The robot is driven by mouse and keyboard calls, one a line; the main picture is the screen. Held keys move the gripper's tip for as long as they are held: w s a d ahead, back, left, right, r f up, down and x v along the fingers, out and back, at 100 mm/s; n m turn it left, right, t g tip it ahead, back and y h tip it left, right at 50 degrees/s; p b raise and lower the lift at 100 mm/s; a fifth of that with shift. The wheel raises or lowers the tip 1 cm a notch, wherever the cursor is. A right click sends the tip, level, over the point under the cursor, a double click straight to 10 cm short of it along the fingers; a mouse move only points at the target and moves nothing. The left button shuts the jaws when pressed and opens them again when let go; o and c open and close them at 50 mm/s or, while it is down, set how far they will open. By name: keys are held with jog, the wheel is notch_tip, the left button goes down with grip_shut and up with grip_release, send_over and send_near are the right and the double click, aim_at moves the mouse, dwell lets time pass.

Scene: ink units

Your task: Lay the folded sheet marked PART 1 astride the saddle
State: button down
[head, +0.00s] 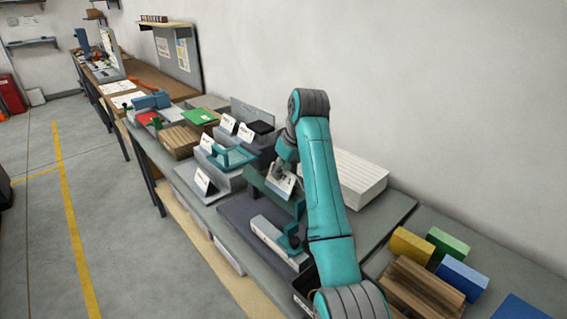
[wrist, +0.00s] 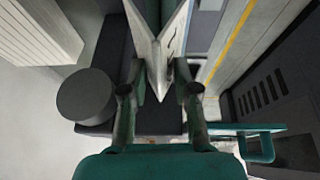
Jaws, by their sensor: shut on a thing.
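A folded white sheet (head: 287,184) with a dark mark is in my gripper (head: 281,170); the mark is too small to read surely. In the wrist view the fingers (wrist: 160,83) are shut on the folded sheet (wrist: 145,40), one finger on each side. A long dark-teal bar, seemingly the saddle (head: 257,181), lies right by the sheet on a teal stand in the head view. The sheet overlaps the bar in that picture; I cannot tell whether it touches it. My arm hides part of this area.
Other folded white cards (head: 203,181) stand on grey steps to the left. A teal frame (head: 233,157) is beside them. A white ribbed block (head: 352,180) lies behind my arm by the wall. A long white-topped block (head: 277,238) is in front. Coloured blocks (head: 411,245) are at right.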

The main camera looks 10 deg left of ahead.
aim_at(283, 187)
jog(key=shift+f, duration=3.1)
jog(key=shift+s+f, duration=0.1)
jog(key=shift+f, duration=0.1)
jog(key=c, duration=0.8)
grip_release()
jog(key=shift+r, duration=0.1)
jog(key=shift+r, duration=3.9)
